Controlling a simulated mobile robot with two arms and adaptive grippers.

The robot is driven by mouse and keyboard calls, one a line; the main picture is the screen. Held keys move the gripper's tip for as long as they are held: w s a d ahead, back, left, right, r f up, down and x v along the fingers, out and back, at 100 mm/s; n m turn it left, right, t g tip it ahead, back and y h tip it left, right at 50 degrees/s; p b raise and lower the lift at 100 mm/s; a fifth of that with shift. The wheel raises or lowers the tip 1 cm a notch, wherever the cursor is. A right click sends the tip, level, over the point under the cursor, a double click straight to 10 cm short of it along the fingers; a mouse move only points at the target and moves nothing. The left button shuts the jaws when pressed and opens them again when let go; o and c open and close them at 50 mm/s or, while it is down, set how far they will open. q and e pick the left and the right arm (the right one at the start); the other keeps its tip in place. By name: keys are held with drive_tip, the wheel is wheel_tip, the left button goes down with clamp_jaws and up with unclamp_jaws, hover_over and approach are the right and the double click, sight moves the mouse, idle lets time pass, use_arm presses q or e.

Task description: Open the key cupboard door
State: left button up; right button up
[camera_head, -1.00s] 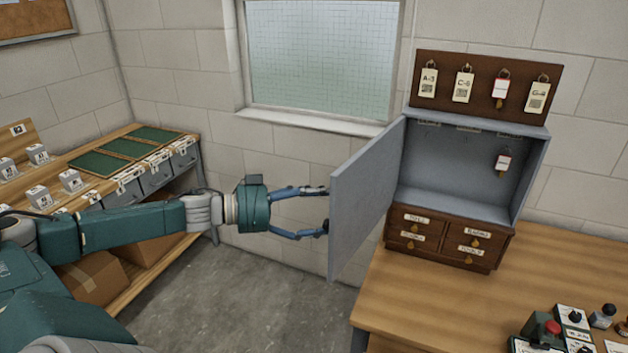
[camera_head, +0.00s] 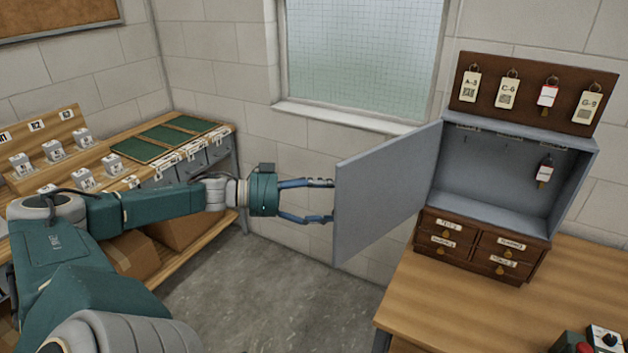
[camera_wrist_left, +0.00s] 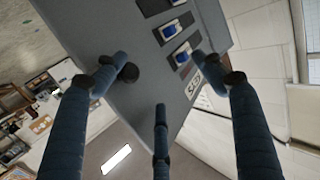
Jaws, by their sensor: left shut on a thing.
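The key cupboard (camera_head: 490,185) stands on the wooden table at the right, with its grey interior open to view. Its grey door (camera_head: 385,200) stands wide open, swung out to the left from the hinge side. My left gripper (camera_head: 331,200) is at the door's free edge, shut on the door; the exact contact is hard to see. My right gripper is not in view.
Small drawers (camera_head: 470,245) sit below and a tag board (camera_head: 535,92) above. A wooden bench (camera_head: 228,140) with trays stands at the left. Grey floor (camera_head: 270,290) is clear between bench and table (camera_head: 450,310).

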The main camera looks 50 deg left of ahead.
use_arm(q)
drive_tip(key=shift+a+r+t+h, duration=0.3)
drive_tip(key=shift+a+r+h, duration=0.1)
drive_tip(key=shift+a+r, duration=1)
drive_tip(key=shift+c, duration=0.3)
drive_tip(key=s, duration=0.1)
drive_tip(key=s+a+r, duration=0.1)
drive_tip(key=shift+s+a, duration=0.15)
drive_tip(key=shift+s, duration=0.15)
drive_tip(key=shift+c, duration=1.3)
drive_tip(key=shift+w+a+f, duration=0.1)
drive_tip(key=shift+w+f, duration=0.15)
drive_tip(key=shift+f, duration=0.05)
drive_tip(key=shift+w+a+f, duration=0.1)
drive_tip(key=shift+f, duration=0.05)
